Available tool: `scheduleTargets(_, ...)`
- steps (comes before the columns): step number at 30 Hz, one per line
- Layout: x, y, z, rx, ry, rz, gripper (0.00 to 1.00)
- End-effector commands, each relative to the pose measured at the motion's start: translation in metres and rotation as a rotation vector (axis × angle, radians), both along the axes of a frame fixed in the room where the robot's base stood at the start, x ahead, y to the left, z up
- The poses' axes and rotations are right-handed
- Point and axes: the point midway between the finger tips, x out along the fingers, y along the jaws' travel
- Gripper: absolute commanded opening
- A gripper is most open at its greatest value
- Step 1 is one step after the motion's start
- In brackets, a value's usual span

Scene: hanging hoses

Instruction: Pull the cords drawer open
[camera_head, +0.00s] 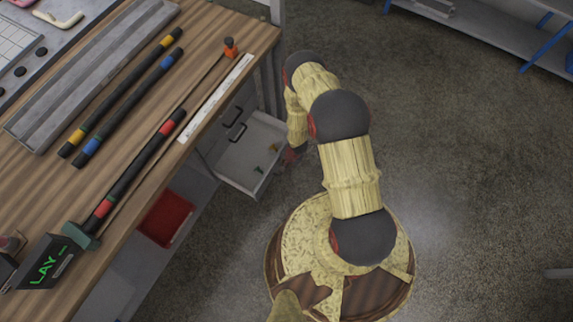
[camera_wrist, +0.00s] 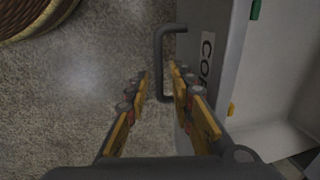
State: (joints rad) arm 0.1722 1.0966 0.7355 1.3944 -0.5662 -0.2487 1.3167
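The drawer (camera_head: 240,162) labelled "CO…" stands pulled out from under the workbench, its inside showing with small items in it. In the wrist view its grey front (camera_wrist: 222,45) carries the partly hidden label (camera_wrist: 207,48) and a dark bar handle (camera_wrist: 159,62). My gripper (camera_wrist: 159,76) is open, one finger on each side of the handle, with gaps visible between bar and fingers. In the head view my gripper (camera_head: 291,156) is at the drawer's outer end, small and partly hidden by my arm.
A red bin (camera_head: 165,218) sits on the shelf below.

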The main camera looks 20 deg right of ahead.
Motion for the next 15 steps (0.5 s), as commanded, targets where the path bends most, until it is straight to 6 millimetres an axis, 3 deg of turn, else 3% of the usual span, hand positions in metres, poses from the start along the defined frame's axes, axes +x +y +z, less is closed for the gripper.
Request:
scheduleTargets(10, 0.0, 0.0, 0.001, 0.0, 0.0, 0.0, 0.27)
scheduleTargets(15, -0.001, -0.002, 0.015, 0.0, -0.001, 0.0, 0.27)
